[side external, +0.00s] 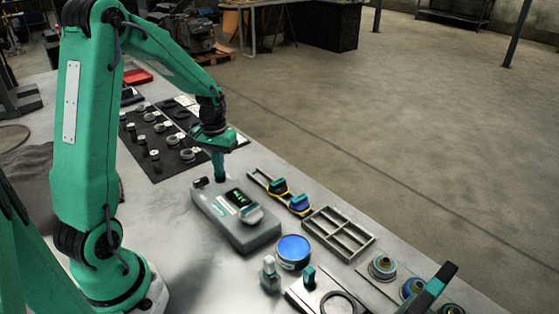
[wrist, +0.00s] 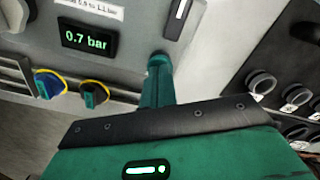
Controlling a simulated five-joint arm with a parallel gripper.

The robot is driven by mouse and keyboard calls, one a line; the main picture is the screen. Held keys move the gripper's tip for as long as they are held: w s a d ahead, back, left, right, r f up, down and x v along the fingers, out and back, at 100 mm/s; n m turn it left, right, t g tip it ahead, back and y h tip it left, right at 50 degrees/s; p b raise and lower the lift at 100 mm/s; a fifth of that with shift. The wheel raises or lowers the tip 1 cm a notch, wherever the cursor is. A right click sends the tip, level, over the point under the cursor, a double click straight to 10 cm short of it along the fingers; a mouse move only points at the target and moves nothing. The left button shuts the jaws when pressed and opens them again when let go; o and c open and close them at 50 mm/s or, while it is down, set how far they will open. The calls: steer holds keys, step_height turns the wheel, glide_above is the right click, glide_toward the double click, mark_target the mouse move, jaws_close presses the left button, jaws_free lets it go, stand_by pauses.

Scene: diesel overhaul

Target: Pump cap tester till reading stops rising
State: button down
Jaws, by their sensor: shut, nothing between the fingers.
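The cap tester (side external: 238,232) is a grey box lying on the bench, with a small dark display (side external: 238,198) on its top. In the wrist view the display (wrist: 87,39) reads 0.7 bar in green.
A black mat (side external: 165,150) with several small metal parts lies behind the tester. Two knobs, one black (side external: 278,187) and one blue (side external: 299,203), are on a rail to the right, beside an empty divided tray (side external: 338,234). A blue-topped tin (side external: 293,250) stands in front.

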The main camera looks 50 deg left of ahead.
steer(key=shift+r, duration=1.85)
steer(key=shift+f, duration=0.8)
steer(key=shift+f, duration=1.1)
steer(key=shift+r, duration=1.9)
steer(key=shift+f, duration=0.3)
steer(key=shift+f, duration=0.35)
